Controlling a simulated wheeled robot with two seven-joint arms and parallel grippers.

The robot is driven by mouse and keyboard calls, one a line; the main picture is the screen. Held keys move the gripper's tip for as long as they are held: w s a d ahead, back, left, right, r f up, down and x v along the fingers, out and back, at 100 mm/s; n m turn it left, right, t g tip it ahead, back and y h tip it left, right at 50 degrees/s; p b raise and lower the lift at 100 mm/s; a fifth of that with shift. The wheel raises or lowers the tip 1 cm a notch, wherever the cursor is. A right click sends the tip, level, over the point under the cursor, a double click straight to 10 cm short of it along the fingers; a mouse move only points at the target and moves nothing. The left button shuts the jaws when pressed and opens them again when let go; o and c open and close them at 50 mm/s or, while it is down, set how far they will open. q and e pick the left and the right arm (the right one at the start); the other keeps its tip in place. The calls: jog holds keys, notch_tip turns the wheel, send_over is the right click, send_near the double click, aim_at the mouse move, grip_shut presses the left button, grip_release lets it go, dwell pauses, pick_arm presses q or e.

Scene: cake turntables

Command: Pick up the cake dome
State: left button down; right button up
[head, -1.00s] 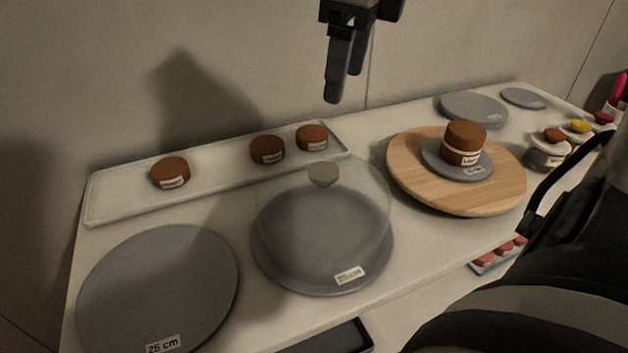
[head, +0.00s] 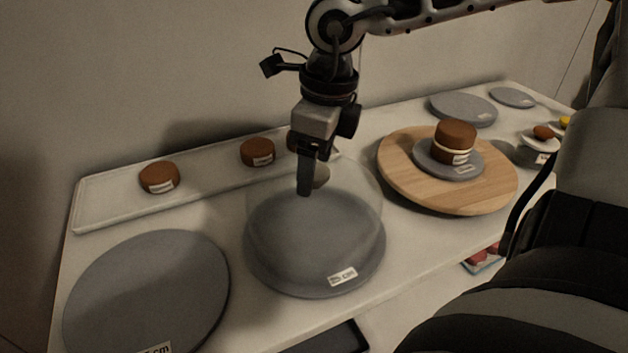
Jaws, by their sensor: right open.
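The cake dome (head: 345,215) is clear with a brownish-grey knob (head: 321,177) on top. It stands on a grey round plate (head: 315,277) with a size label at its front. My right gripper (head: 306,190) is open and points down at the knob, its fingers overlapping the knob's left side in the head view. Part of the knob is hidden by the fingers. I cannot tell whether they touch it. My left gripper is not in view.
A larger grey plate (head: 150,290) lies at the left. A white tray (head: 205,192) with brown cake layers runs along the wall behind. A wooden turntable (head: 400,183) with a small layered cake (head: 455,142) on a grey plate stands right of the dome.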

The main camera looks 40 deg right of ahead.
jog(key=c, duration=1.4)
jog(key=shift+c, duration=0.2)
